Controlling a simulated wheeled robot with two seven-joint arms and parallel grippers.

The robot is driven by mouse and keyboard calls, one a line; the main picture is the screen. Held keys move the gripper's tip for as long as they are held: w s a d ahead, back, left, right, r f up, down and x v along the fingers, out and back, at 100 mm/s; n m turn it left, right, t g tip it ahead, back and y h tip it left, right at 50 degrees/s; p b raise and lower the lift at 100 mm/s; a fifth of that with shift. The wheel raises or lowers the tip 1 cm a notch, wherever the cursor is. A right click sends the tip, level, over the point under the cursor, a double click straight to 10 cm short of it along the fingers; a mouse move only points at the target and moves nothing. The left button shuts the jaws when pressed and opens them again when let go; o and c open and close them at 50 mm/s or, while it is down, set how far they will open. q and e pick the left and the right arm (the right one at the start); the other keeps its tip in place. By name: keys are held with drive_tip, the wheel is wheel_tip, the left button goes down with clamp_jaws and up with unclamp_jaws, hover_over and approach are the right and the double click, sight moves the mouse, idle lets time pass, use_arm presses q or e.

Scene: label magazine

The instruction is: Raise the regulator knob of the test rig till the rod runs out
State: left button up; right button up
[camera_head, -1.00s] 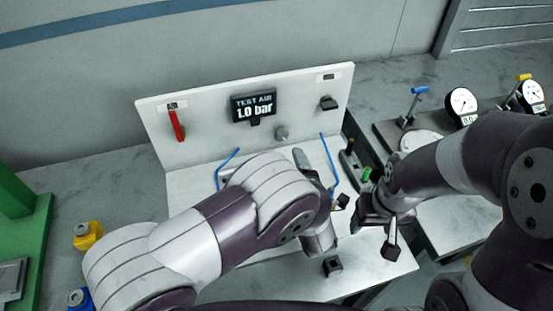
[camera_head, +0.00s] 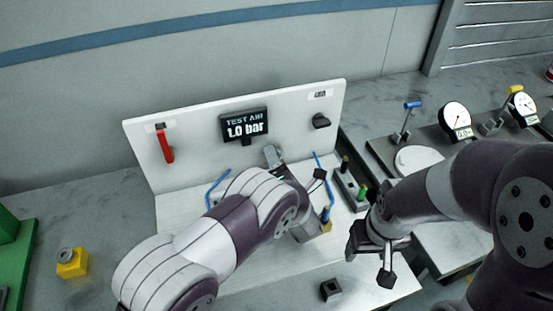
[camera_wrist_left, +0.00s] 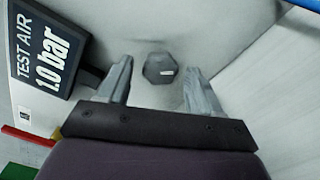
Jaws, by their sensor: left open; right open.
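The test rig is a white board (camera_head: 200,135) with a display (camera_head: 245,127) reading TEST AIR 1.0 bar. The regulator knob (camera_wrist_left: 158,68) is a dark faceted knob with a small white mark, on the board beside the display. In the left wrist view it lies between the open fingers of my left gripper (camera_wrist_left: 158,84), with gaps on both sides. In the head view my left gripper (camera_head: 276,158) is in front of the board below the display and covers the knob. The rod cannot be made out behind my left arm.
A red lever (camera_head: 166,146) and a black knob (camera_head: 321,121) sit on the board. Blue tubes (camera_head: 216,188) run at the base. Right are a block with green and black pegs (camera_head: 350,188) and dial gauges (camera_head: 455,118). A black socket block (camera_head: 330,290) stands in front.

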use_arm(q)
drive_tip(key=shift+w, duration=0.1)
drive_tip(key=c, duration=1.1)
drive_tip(key=shift+o, duration=0.2)
drive_tip(key=shift+f+m+b, duration=0.25)
drive_tip(key=shift+m+b, duration=0.35)
drive_tip(key=shift+m, duration=0.1)
drive_tip(key=shift+r+m, duration=0.2)
drive_tip(key=shift+m, duration=0.7)
use_arm(e)
drive_tip(key=shift+f, duration=0.7)
use_arm(q)
drive_tip(key=o, duration=1.1)
drive_tip(key=shift+c, duration=0.2)
drive_tip(key=b+v, duration=0.2)
drive_tip(key=v, duration=1)
drive_tip(key=shift+s+d, duration=0.1)
drive_tip(key=shift+s, duration=0.25)
use_arm(e)
drive_tip(key=shift+f, duration=0.95)
